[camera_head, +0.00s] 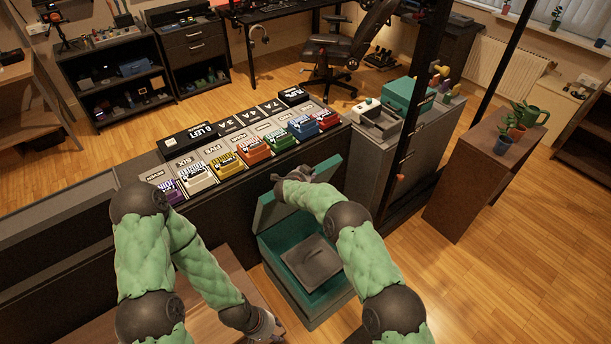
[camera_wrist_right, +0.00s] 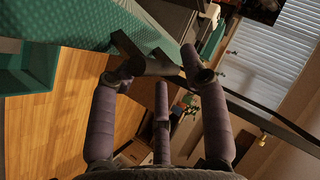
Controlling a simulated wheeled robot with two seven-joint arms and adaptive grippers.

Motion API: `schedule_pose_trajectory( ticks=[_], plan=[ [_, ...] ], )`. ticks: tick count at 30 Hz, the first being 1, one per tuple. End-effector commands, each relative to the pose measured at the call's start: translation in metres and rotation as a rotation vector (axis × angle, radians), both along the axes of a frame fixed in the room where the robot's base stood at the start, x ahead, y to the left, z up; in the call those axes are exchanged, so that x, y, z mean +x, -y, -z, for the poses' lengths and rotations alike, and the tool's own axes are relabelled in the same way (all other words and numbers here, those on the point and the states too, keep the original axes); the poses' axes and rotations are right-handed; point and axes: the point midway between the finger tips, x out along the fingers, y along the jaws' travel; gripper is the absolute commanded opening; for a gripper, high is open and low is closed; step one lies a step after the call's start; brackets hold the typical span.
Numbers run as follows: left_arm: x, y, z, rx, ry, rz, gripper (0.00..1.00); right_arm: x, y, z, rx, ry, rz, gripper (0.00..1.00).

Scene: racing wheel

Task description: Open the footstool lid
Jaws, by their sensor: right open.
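The teal footstool (camera_head: 282,268) stands open on the floor in front of the counter. Its lid (camera_head: 268,213) is raised at the back and tilted up. A dark grey flat object (camera_head: 312,262) lies inside the box. My right gripper (camera_head: 282,181) is at the lid's upper edge, and my forearm hides part of the lid. In the right wrist view the gripper (camera_wrist_right: 162,75) has its fingers spread, beside the textured teal lid (camera_wrist_right: 125,25); contact is unclear. My left gripper (camera_head: 268,328) is low, left of the footstool, apart from it; its fingers are too unclear to read.
A grey cabinet (camera_head: 420,150) stands to the right, and a brown stand with potted plants (camera_head: 475,180) farther right. A wooden surface (camera_head: 225,265) lies at left. The floor at right is clear.

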Motion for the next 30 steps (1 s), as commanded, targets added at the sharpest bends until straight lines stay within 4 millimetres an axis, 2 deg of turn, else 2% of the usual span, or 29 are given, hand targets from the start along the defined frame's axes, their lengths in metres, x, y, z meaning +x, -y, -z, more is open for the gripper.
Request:
schedule_pose_trajectory(
  ticks=[5,11,24,30],
  plan=[
    [-0.001,0.0,0.0,0.0,0.001,0.0,0.4,-0.003,-0.001,0.001,-0.001,-0.004,0.0,0.46],
    [-0.001,0.0,0.0,0.0,0.001,0.0,0.4,-0.016,-0.006,-0.01,0.0,-0.002,-0.002,0.46],
    [-0.001,0.0,0.0,0.0,0.001,0.0,0.4,-0.072,-0.026,-0.048,-0.002,-0.001,-0.002,0.46],
    [-0.001,0.0,0.0,0.0,0.001,0.0,0.4,-0.09,-0.032,-0.06,-0.002,-0.002,-0.002,0.46]
  ],
)
